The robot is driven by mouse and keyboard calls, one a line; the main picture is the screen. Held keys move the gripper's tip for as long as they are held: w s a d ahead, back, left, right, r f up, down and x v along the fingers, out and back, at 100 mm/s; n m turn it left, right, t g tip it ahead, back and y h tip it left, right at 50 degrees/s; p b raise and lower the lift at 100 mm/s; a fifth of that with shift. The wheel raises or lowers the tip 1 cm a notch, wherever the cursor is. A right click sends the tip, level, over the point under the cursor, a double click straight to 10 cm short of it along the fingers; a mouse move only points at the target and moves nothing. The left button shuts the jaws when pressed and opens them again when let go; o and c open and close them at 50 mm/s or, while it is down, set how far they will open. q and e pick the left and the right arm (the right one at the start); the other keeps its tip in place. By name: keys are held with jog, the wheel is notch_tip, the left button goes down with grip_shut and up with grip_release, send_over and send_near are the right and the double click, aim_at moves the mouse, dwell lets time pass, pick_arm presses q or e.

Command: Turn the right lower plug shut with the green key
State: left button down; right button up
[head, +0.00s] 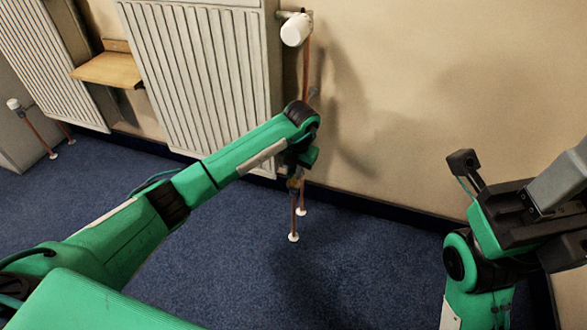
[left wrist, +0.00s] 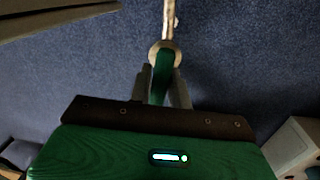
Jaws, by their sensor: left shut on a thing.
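My left gripper (left wrist: 163,90) is shut on the green key (left wrist: 160,76), which stands between its two grey fingers in the left wrist view. The key's far end meets a round brass fitting (left wrist: 166,52). This may be the right lower plug, but the key and fingers partly cover it and I cannot tell how far the key is seated. In the head view my left gripper (head: 296,172) is at the copper pipes below the radiator's right corner, and the arm hides most of the fitting. My right gripper (head: 480,180) is away at the right; its jaw opening is unclear.
A white radiator (head: 200,75) hangs on the beige wall, with a white valve head (head: 296,29) above a copper pipe (head: 305,70). A white floor collar (head: 293,237) surrounds a pipe foot. A wooden shelf (head: 108,70) is at upper left. The blue carpet in front is clear.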

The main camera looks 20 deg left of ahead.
pick_arm(q)
jog(key=shift+a+m, duration=0.1)
jog(key=shift+m, duration=0.9)
jog(key=shift+f+m+t, duration=0.1)
jog(key=shift+m+t, duration=0.2)
jog(key=shift+m, duration=0.9)
jog(key=shift+m, duration=1.1)
jog(key=shift+a+f+m, duration=0.1)
jog(key=shift+m, duration=1)
